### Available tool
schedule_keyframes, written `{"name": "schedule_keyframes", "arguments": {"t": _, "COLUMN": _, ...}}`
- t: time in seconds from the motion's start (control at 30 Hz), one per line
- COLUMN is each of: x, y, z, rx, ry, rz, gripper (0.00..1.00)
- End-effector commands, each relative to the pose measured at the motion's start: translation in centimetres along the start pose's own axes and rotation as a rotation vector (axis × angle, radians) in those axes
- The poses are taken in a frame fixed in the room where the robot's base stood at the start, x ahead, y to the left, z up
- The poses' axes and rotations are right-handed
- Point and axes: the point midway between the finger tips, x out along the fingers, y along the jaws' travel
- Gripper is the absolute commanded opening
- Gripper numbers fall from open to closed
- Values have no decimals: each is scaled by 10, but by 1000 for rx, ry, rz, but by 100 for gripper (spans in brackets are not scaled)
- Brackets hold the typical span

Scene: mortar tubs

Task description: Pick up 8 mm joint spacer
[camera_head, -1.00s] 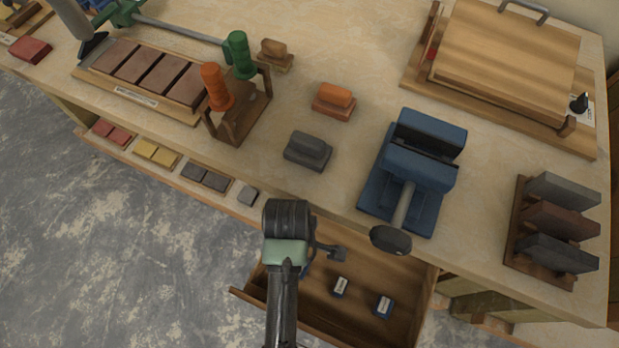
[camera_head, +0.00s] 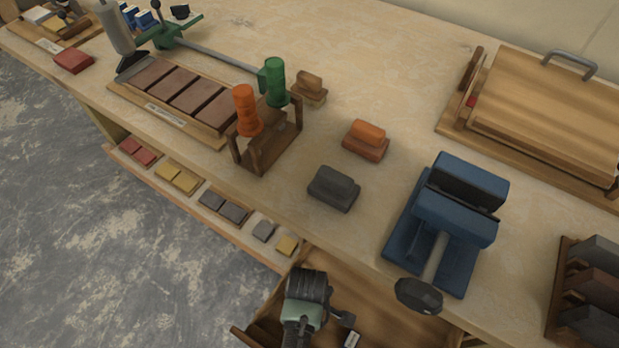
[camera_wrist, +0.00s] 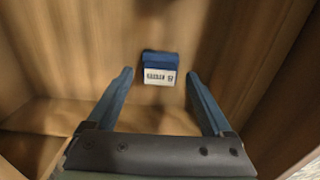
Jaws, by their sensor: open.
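A small blue block with a white label (camera_wrist: 159,68) lies on the floor of the open wooden drawer (camera_wrist: 60,60); it looks like a joint spacer, but its printing is too small to read as 8 mm. In the wrist view my gripper (camera_wrist: 159,76) is open, with one blue finger on each side of the block's place in the picture and nothing between them. In the head view my wrist hangs over the drawer (camera_head: 405,328) and hides part of it, and the fingertips are hidden. A labelled block (camera_head: 352,340) shows at the bottom edge there.
A blue clamp-like tool with a dark knob (camera_head: 445,215) stands at the bench edge beside the drawer. A grey block (camera_head: 334,188), an orange block (camera_head: 366,140) and a rack with orange and green handles (camera_head: 265,140) stand behind. Drawer walls flank my gripper.

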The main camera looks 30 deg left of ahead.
Motion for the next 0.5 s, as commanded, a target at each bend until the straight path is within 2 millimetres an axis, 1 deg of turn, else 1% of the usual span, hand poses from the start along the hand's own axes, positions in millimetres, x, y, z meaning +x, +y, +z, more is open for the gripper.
{"name": "schedule_keyframes", "arguments": {"t": 0.07, "x": 4, "y": 0, "z": 0, "rx": 0, "ry": 0, "rz": 0, "gripper": 85}}
{"name": "schedule_keyframes", "arguments": {"t": 0.27, "x": 4, "y": 0, "z": 0, "rx": 0, "ry": 0, "rz": 0, "gripper": 85}}
{"name": "schedule_keyframes", "arguments": {"t": 0.4, "x": 4, "y": 0, "z": 0, "rx": 0, "ry": 0, "rz": 0, "gripper": 60}}
{"name": "schedule_keyframes", "arguments": {"t": 0.47, "x": 4, "y": 0, "z": 0, "rx": 0, "ry": 0, "rz": 0, "gripper": 49}}
{"name": "schedule_keyframes", "arguments": {"t": 0.5, "x": 3, "y": 0, "z": 0, "rx": 0, "ry": 0, "rz": 0, "gripper": 42}}
